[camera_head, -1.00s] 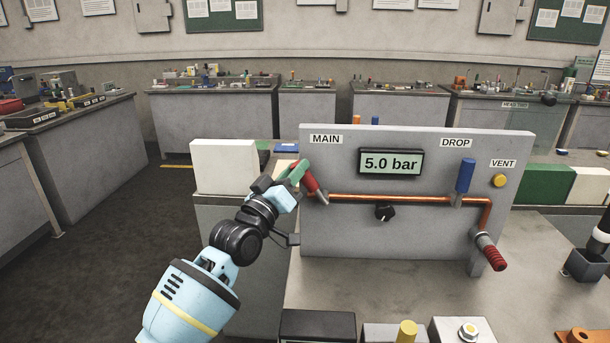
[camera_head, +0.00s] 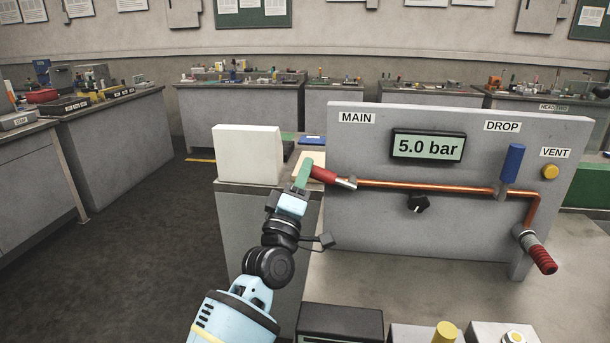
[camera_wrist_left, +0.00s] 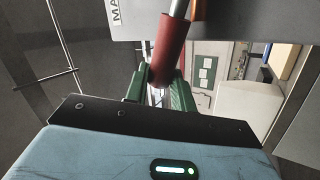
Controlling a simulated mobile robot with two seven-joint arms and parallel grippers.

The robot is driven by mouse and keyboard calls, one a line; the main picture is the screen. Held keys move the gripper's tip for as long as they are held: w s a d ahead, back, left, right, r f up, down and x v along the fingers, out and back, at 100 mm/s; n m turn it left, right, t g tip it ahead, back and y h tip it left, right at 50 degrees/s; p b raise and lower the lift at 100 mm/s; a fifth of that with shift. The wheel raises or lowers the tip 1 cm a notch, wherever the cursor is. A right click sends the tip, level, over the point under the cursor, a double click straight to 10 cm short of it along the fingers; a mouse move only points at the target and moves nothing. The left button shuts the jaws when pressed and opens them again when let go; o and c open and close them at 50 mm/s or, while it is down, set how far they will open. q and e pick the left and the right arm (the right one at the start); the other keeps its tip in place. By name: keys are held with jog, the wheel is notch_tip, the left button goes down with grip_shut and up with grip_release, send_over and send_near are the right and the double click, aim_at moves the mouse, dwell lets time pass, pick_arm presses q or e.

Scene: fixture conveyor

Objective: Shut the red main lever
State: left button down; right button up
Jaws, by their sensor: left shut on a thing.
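The red main lever (camera_head: 324,174) sits at the left end of the copper pipe on the grey panel (camera_head: 450,235), under the MAIN label. It points left and slightly up from its valve. My left gripper (camera_head: 304,170) has its green fingers shut on the lever's outer end. In the left wrist view the red lever (camera_wrist_left: 170,45) runs down to between the green fingers (camera_wrist_left: 160,88). The gauge (camera_head: 428,146) reads 5.0 bar. My right gripper is not in view.
A blue DROP lever (camera_head: 512,163) stands upright on the panel, with a yellow VENT button (camera_head: 550,171) and a red-gripped fitting (camera_head: 540,256) at right. A black knob (camera_head: 418,203) is below the pipe. A white block (camera_head: 248,155) stands left of the panel.

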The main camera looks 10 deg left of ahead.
pick_arm(q)
jog(key=shift+f, duration=0.1)
dwell(0.3)
jog(key=c, duration=1.2)
grip_release()
jog(key=shift+o, duration=0.2)
jog(key=v, duration=0.8)
